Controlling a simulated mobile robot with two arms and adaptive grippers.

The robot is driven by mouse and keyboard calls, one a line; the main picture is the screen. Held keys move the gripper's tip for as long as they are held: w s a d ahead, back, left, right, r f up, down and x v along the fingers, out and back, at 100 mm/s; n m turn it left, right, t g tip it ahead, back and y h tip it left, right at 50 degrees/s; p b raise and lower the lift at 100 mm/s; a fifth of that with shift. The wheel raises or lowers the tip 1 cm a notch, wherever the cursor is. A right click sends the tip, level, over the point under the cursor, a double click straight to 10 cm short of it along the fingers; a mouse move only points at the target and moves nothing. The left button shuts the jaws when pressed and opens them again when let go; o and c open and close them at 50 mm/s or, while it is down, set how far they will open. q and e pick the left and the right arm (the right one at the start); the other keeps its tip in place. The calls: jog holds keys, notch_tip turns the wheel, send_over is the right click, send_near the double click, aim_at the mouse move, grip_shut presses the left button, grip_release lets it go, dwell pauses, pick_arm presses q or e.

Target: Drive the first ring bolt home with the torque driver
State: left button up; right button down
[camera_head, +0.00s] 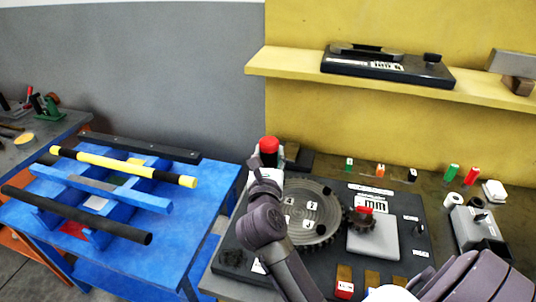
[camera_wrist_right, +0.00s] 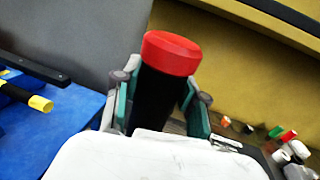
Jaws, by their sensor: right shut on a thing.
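My right gripper (camera_head: 268,172) is at the left edge of the dark positioner plate (camera_head: 240,240). It is shut on the torque driver, which has a black body and a red cap (camera_head: 269,145). In the right wrist view the driver (camera_wrist_right: 160,98) stands nearly upright between the green-padded fingers of the gripper (camera_wrist_right: 157,108), red cap up. Its lower end is hidden. The large toothed ring (camera_head: 328,232) lies on the plate just right of the gripper, with small numbered labels on it. I cannot make out the single ring bolts or whether the driver touches one. My left gripper is not in view.
A small dark gear (camera_head: 352,222) with a red piece sits beside the ring, by a grey block (camera_head: 375,243). A grey box (camera_head: 478,228) stands at right. A yellow shelf (camera_head: 290,65) overhangs the back. A blue table (camera_head: 130,262) with bars is at left.

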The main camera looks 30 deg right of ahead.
jog(key=shift+f+b, duration=0.65)
jog(key=shift+f, duration=0.15)
notch_tip(320, 180, down, 2)
jog(key=shift+f+b, duration=0.15)
jog(key=shift+b, duration=0.9)
jog(key=shift+f+b, duration=0.3)
jog(key=shift+f, duration=0.1)
jog(key=shift+p, duration=0.3)
jog(key=shift+s+f+b, duration=0.1)
jog(key=shift+f+b, duration=0.3)
jog(key=shift+f, duration=0.45)
dwell(1.6)
